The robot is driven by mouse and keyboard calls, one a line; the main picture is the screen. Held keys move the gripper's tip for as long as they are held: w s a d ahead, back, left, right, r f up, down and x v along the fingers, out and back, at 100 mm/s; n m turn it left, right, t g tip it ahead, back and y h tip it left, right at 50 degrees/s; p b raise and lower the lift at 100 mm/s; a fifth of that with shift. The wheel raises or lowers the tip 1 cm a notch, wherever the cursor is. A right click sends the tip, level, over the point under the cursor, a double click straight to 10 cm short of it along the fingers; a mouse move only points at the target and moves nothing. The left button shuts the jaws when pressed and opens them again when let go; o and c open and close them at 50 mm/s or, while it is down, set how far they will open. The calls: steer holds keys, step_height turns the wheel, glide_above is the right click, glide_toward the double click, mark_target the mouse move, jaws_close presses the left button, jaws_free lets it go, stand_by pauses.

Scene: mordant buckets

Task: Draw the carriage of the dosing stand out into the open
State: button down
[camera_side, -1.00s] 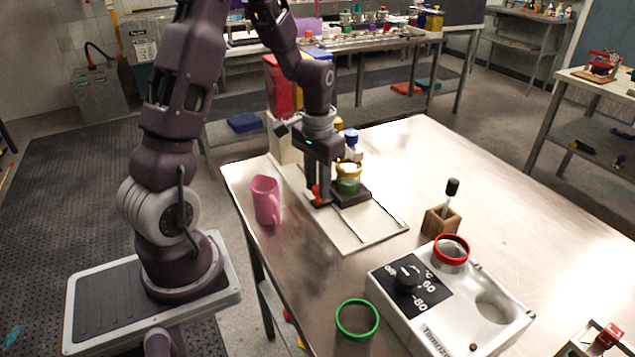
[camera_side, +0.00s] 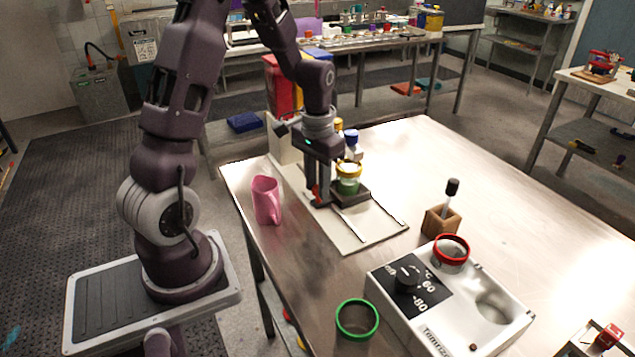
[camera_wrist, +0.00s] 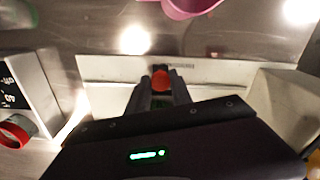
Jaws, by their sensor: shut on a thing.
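The dosing stand has a pale base plate (camera_side: 350,235) with two thin rails and an upright pale part at its back end. Its dark carriage (camera_side: 360,193) sits on the plate and bears a green jar with a yellow rim (camera_side: 348,178). My gripper (camera_side: 319,200) points down at the carriage's left side. It is shut on the red handle (camera_wrist: 160,82), which shows between the fingertips in the wrist view. The fingers hide part of the handle. The front stretch of the plate is bare.
A pink mug (camera_side: 266,201) stands close to the left of the stand. A wooden block (camera_side: 440,222) with a dark-topped tool stands to the right. A silver heater box (camera_side: 460,305) and a green ring (camera_side: 357,318) are nearer the front. Blue-capped bottle (camera_side: 351,146) stands behind the jar.

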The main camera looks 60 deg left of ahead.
stand_by(0.4)
steer(key=d, duration=1.1)
steer(key=c, duration=1.3)
jaws_free()
steer(key=shift+d, duration=0.15)
steer(key=shift+o, duration=0.8)
steer(key=shift+r, duration=0.1)
steer(key=s+d+r+m+t, duration=0.15)
steer(key=s+r, duration=0.25)
steer(key=r, duration=0.4)
steer(key=s+d+r+t, duration=0.2)
steer(key=s+r, duration=0.2)
steer(key=r, duration=0.4)
steer(key=s+d+r+m+t, duration=0.1)
steer(key=s+r+t, duration=0.1)
steer(key=s, duration=0.5)
steer(key=shift+s+d, duration=0.4)
